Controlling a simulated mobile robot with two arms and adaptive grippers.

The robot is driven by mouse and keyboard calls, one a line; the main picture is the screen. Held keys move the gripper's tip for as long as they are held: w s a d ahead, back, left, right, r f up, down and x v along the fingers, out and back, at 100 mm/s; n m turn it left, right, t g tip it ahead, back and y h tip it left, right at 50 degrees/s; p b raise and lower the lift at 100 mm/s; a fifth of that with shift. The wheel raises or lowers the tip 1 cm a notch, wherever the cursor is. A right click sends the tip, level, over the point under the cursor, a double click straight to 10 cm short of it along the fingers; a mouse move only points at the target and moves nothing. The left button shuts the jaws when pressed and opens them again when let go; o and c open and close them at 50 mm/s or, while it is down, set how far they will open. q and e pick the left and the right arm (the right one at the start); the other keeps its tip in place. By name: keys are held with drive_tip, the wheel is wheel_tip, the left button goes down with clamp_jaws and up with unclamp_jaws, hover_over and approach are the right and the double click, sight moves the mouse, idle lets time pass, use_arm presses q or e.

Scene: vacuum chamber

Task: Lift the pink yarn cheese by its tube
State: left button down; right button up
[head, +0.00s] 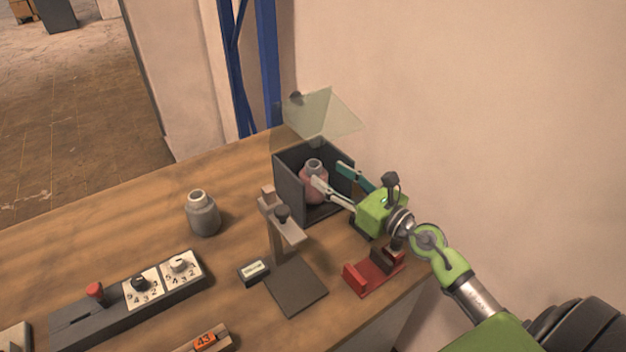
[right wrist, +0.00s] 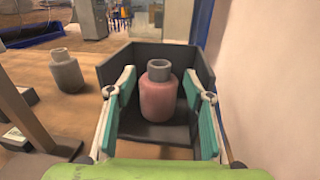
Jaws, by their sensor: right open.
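The pink yarn cheese (head: 312,184) stands upright inside a dark open-fronted box (head: 290,187), with its grey tube (head: 314,165) sticking up from the top. In the right wrist view the pink cheese (right wrist: 159,99) and its grey tube (right wrist: 159,70) stand in the middle of the box. My right gripper (head: 329,175) is open at the box, its fingers spread to either side of the cheese. In the right wrist view its teal-padded fingers (right wrist: 163,95) show a gap to the cheese on both sides. My left gripper is not in view.
A clear lid (head: 325,114) is raised above the box. A grey cheese (head: 203,214) stands on the table to the left. A stand (head: 281,238), a red holder (head: 372,275) and a control panel (head: 130,300) with knobs are in front. A wall is close on the right.

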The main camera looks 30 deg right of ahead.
sight(319, 168)
drive_tip(key=shift+p+x, duration=0.55)
drive_tip(key=shift+x, duration=2.9)
drive_tip(key=shift+s, duration=0.1)
clamp_jaws()
